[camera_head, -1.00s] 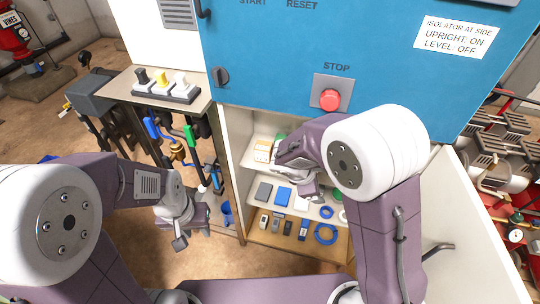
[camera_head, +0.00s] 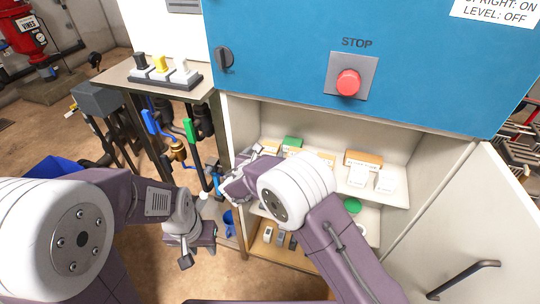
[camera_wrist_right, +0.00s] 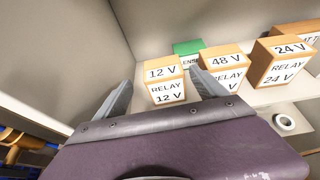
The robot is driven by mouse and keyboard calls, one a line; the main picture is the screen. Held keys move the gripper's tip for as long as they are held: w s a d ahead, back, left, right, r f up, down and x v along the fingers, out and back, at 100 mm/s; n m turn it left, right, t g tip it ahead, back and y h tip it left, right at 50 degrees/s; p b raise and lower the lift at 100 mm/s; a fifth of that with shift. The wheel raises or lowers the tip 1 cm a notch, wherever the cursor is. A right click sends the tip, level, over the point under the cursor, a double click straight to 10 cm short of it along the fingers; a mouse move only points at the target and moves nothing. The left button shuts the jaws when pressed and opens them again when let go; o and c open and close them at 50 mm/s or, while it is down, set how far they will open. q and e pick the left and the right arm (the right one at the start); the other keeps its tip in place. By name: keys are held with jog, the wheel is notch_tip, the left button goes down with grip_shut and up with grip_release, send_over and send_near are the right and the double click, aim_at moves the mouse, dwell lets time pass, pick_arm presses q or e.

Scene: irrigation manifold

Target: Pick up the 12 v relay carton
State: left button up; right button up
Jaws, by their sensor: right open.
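The 12 V relay carton (camera_wrist_right: 165,92) is a small orange-brown box with white labels reading "12 V" and "RELAY 12 V". It stands upright on a cabinet shelf, and an orange box that looks like it shows in the head view (camera_head: 270,146). My right gripper (camera_wrist_right: 161,80) is open, with one finger on each side of the carton in the wrist view. I cannot tell whether the fingers touch it. In the head view, my right gripper (camera_head: 252,156) is at the shelf's left end. My left gripper (camera_head: 190,250) hangs outside the cabinet, its jaw opening unclear.
A 48 V relay carton (camera_wrist_right: 224,67) stands close right of the 12 V one, with a 24 V carton (camera_wrist_right: 283,62) further right. A green box (camera_wrist_right: 187,47) is behind. The cabinet's left wall (camera_wrist_right: 55,50) is near. The open door (camera_head: 470,230) is at right.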

aim_at(268, 153)
jog(key=x, duration=0.4)
jog(key=shift+s+d+f, duration=0.1)
jog(key=shift+d+f, duration=0.15)
jog(key=shift+d, duration=0.1)
jog(key=shift+w+f, duration=0.15)
jog(key=shift+w, duration=0.2)
jog(key=shift+s, duration=0.1)
jog(key=shift+c, duration=1.2)
jog(key=c, duration=1.3)
jog(key=shift+s+d+r, duration=0.1)
jog(key=shift+s+r, duration=0.05)
jog(key=shift+r, duration=0.4)
notch_tip(268, 153, up, 11)
jog(key=shift+f+p, duration=0.2)
jog(key=shift+p, duration=1.05)
jog(key=s+d+b, duration=0.1)
jog(key=s+d, duration=0.2)
jog(key=s, duration=0.6)
jog(key=s+d+b, duration=0.1)
jog(key=s+d, duration=0.3)
jog(key=s, duration=0.5)
